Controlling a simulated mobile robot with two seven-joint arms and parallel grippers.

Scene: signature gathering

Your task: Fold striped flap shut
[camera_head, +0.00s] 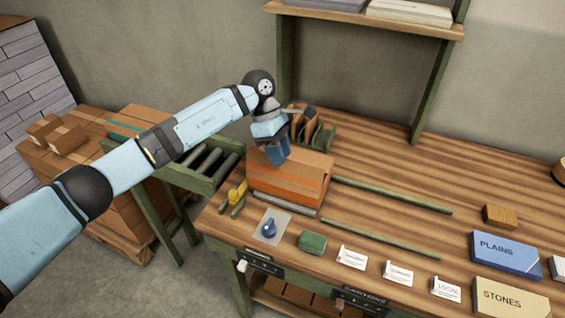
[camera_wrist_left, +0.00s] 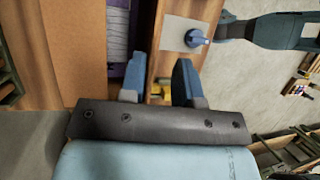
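A brown cardboard box (camera_head: 287,190) with an orange stripe along its front side sits at the left end of the workbench. In the left wrist view, a broad brown flap (camera_wrist_left: 72,45) lies at the left. Beside it a gap shows pale, lined contents (camera_wrist_left: 118,40) and a purple edge, so the top is not fully covered there. I cannot tell which flap is the striped one. My left gripper (camera_head: 277,152) is just over the box top, pointing down. Its blue fingers (camera_wrist_left: 159,82) are apart with nothing clearly between them; contact with the box is unclear. My right gripper is not in view.
A paper with a blue stamp (camera_head: 269,228), a green block (camera_head: 312,242) and several white cards stand along the front edge. A yellow tool (camera_head: 238,192) lies left of the box. Two green rails (camera_head: 392,195) run right; the bench between them is clear.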

